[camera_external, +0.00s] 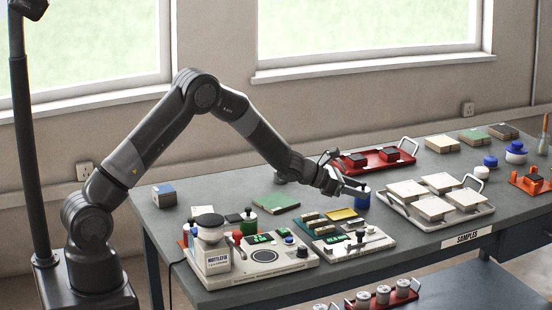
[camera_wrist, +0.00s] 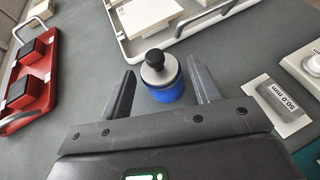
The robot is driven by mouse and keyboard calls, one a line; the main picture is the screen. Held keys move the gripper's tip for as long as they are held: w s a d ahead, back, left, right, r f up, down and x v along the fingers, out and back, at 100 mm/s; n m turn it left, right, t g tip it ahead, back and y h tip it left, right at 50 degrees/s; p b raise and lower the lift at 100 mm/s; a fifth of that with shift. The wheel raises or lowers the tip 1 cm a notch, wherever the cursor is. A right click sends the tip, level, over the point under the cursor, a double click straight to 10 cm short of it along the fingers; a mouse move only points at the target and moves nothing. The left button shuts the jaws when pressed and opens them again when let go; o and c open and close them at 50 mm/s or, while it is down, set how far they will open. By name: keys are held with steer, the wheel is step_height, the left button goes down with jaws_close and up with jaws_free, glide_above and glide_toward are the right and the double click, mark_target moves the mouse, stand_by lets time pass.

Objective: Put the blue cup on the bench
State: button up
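The blue cup (camera_external: 362,201) appears to stand upright on the grey bench (camera_external: 300,187), behind the low instrument at the bench's middle. In the wrist view the blue cup (camera_wrist: 168,94) has a grey lid with a black knob. My gripper (camera_external: 352,189) is low over the bench at the cup and partly covers its top in the external view. In the wrist view my gripper (camera_wrist: 161,66) is open, with one finger on each side of the cup. A gap shows between the cup and each finger.
A red tray (camera_external: 378,160) with dark blocks lies behind my gripper. A white tray (camera_external: 468,218) with pale tiles is right of the cup. A low instrument (camera_external: 350,243) and a scale (camera_external: 265,256) stand in front. A green tile (camera_external: 276,203) lies to the left.

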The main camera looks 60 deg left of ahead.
steer(key=shift+o, duration=0.8)
steer(key=shift+r, duration=0.25)
steer(key=v, duration=1.2)
steer(key=s+d+r+m+g+h, duration=0.2)
steer(key=s+d+r+m+g, duration=0.1)
steer(key=s+d+r+m, duration=0.55)
steer(key=s+d+r+m+g+h, duration=0.25)
steer(key=s+d+r+m, duration=0.35)
steer(key=s+m, duration=0.45)
steer(key=s+a+m+y, duration=0.2)
steer(key=s+m+y, duration=0.1)
steer(key=s, duration=0.5)
steer(key=s+a+m+g+y, duration=0.1)
steer(key=s+a+m+y, duration=0.1)
steer(key=s+m, duration=0.4)
steer(key=s+a+m+y, duration=0.2)
steer(key=s+m+y, duration=0.1)
steer(key=s, duration=0.8)
steer(key=shift+a+r+m+g+y, duration=0.15)
steer(key=shift+r+m+g+y, duration=0.2)
steer(key=shift+m, duration=0.35)
